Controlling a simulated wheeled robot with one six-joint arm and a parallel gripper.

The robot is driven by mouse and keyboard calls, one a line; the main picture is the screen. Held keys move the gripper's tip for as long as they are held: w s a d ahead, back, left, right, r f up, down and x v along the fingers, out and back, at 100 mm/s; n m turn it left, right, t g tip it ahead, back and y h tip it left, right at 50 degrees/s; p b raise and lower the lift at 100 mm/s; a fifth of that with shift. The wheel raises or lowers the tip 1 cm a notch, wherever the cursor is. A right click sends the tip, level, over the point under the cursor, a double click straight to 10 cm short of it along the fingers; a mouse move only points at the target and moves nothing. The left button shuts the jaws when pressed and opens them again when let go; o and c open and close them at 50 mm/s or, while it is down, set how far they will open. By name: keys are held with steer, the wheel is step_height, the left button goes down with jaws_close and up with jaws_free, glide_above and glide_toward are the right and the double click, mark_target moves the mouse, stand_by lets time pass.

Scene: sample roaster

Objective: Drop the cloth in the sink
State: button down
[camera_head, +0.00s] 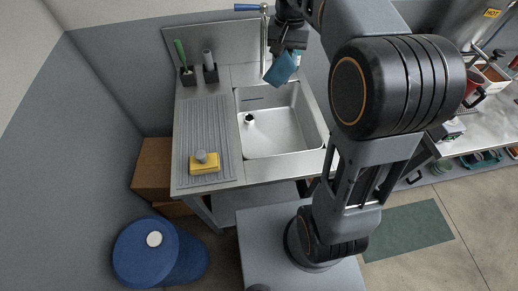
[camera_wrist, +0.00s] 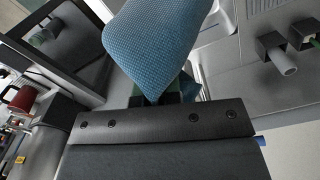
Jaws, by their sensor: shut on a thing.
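A blue cloth (camera_head: 281,68) hangs from my gripper (camera_head: 290,48), above the back right part of the sink (camera_head: 270,127). In the wrist view the blue cloth (camera_wrist: 155,45) fills the upper middle, and the jaws (camera_wrist: 168,98) are shut on its near end. The cloth looks apart from the basin. The sink basin is bare metal with a dark round drain or plug at its left side. My arm hides part of the area right of the sink.
Two dark holders (camera_head: 210,74) with a brush and a grey handle stand at the back left. A faucet (camera_head: 264,40) rises behind the basin. A blue bin (camera_head: 145,255) stands on the floor.

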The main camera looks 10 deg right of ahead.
steer(key=shift+f, duration=0.15)
jaws_free()
stand_by(1.2)
step_height(320, 180, up, 6)
steer(key=p, duration=0.5)
steer(key=shift+f, duration=0.2)
step_height(320, 180, up, 14)
steer(key=p, duration=0.1)
stand_by(0.5)
steer(key=shift+f, duration=0.1)
